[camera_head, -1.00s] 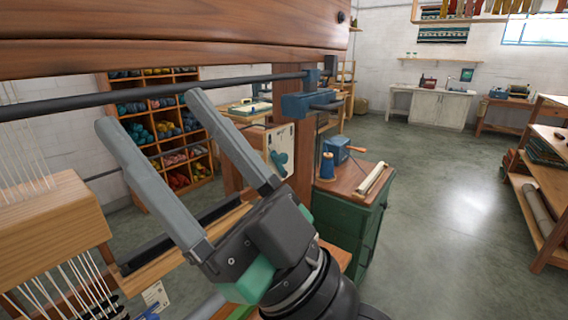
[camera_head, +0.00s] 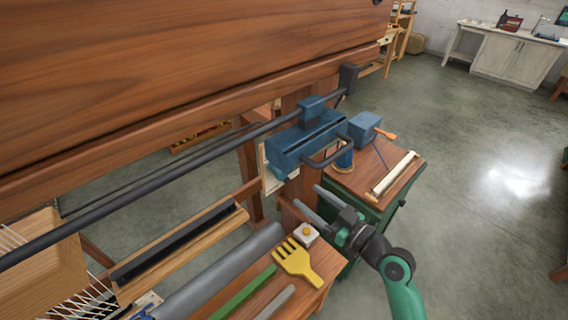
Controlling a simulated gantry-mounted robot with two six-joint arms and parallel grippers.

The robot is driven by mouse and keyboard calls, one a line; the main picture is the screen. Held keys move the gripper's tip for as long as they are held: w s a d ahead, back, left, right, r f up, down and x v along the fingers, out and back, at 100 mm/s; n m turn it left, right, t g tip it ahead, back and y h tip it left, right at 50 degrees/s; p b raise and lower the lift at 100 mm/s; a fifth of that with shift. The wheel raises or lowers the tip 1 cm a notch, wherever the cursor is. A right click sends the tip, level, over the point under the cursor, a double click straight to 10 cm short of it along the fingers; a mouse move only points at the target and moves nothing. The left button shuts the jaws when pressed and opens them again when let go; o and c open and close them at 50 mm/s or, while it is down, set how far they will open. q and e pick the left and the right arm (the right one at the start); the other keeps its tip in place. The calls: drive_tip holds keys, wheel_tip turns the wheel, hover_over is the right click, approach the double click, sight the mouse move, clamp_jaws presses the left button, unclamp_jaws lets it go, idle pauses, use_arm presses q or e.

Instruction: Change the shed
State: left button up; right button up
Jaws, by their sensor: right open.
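The loom's wide wooden top beam (camera_head: 180,80) fills the upper left. Below it a dark rod (camera_head: 170,172) runs across to a blue block (camera_head: 305,140), which has a looped dark handle (camera_head: 330,153) on its right side. A wooden frame with white threads (camera_head: 30,262) shows at the lower left, cut by the picture edge. My right gripper (camera_head: 307,200) is open and empty, its two fingers pointing left, below the blue block and apart from its handle. My left gripper is not in view.
A yellow comb (camera_head: 297,262), a small white box with a button (camera_head: 306,234) and a green stick (camera_head: 245,292) lie on the wooden bench beside my right gripper. A green cabinet (camera_head: 352,236) carries a blue winder (camera_head: 365,127). Open floor lies to the right.

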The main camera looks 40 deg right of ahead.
sight(284, 176)
drive_tip(key=w, duration=0.5)
drive_tip(key=w+b, duration=0.1)
drive_tip(key=w, duration=0.5)
drive_tip(key=shift+w+d, duration=0.2)
drive_tip(key=shift+w, duration=0.1)
drive_tip(key=shift+c, duration=0.3)
clamp_jaws()
idle(0.6)
